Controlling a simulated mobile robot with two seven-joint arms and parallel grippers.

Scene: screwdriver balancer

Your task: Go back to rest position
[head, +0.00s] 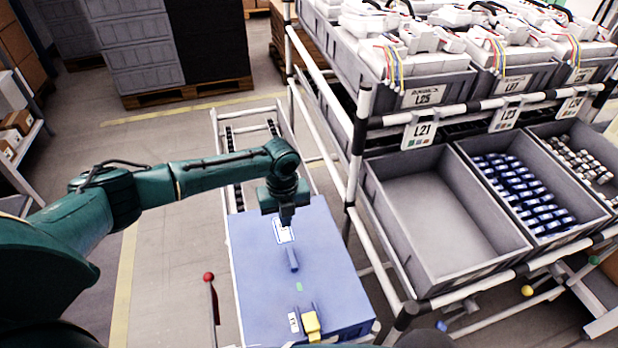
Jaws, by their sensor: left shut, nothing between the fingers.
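My left arm (150,190) comes in from the left and is stretched out over a blue work surface (340,280). My left gripper (287,219) points down over the back part of that surface and is shut with nothing held. A white label or card (283,230) lies just below and behind its fingertips. A small blue cylindrical piece (292,259) stands or lies a little in front of the gripper, apart from it. A yellow part (311,326) sits near the front edge. My right gripper does not show.
A rack on the right holds grey bins: an empty one (440,215), one with blue parts (522,195) and one with pale parts (585,165). A red-topped lever (209,277) stands left. Pallets (185,93) stand behind.

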